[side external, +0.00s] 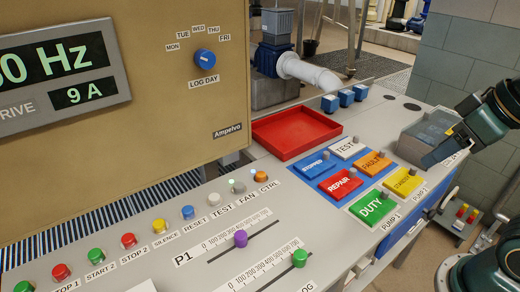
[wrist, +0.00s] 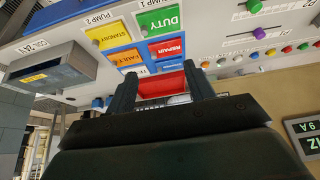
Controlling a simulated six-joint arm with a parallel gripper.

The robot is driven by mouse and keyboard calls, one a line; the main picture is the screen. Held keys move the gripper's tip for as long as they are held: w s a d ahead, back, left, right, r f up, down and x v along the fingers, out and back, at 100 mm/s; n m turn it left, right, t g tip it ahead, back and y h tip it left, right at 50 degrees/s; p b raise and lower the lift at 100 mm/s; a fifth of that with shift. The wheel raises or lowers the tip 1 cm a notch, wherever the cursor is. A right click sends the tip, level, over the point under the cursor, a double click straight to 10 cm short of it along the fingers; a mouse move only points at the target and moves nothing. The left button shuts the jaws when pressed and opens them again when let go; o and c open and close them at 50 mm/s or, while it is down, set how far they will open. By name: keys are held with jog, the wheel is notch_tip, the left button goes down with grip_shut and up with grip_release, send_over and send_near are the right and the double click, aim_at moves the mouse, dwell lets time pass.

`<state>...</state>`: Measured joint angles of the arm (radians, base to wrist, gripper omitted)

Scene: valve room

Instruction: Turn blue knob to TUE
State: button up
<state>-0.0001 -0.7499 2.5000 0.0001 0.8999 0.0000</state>
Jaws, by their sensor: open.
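The blue knob (side external: 204,59) sits on the tan upright panel in the side external view, above the LOG DAY label. The labels MON, TUE (side external: 184,33), WED, THU and FRI arc over it. A small pale mark shows on the knob, but I cannot tell surely which label it faces. My gripper (side external: 436,157) is at the right, above the desk and far from the knob. In the wrist view my gripper (wrist: 162,76) has its two fingers spread, with nothing between them. The knob is not seen in the wrist view.
A red tray (side external: 296,133) lies on the desk below the panel. Coloured label plates, including DUTY (side external: 374,207), lie between my gripper and the panel. A grey bin (side external: 425,132) is beside my gripper. Push buttons and sliders, including a purple one (side external: 240,238), line the desk.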

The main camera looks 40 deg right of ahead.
jog(key=w+a+r+m+t+h, duration=0.1)
jog(key=w+r+t+h, duration=0.1)
jog(key=w, duration=0.9)
jog(key=n+t+y, duration=0.2)
jog(key=n+t, duration=0.2)
jog(key=t, duration=0.6)
send_near(208, 61)
jog(key=s, duration=0.5)
jog(key=shift+a+f, duration=0.1)
jog(key=shift+a, duration=0.1)
jog(key=shift+h, duration=0.3)
jog(key=shift+w+d, duration=0.15)
jog(key=shift+w, duration=3.25)
jog(key=shift+w+d, duration=0.1)
jog(key=shift+w, duration=3.35)
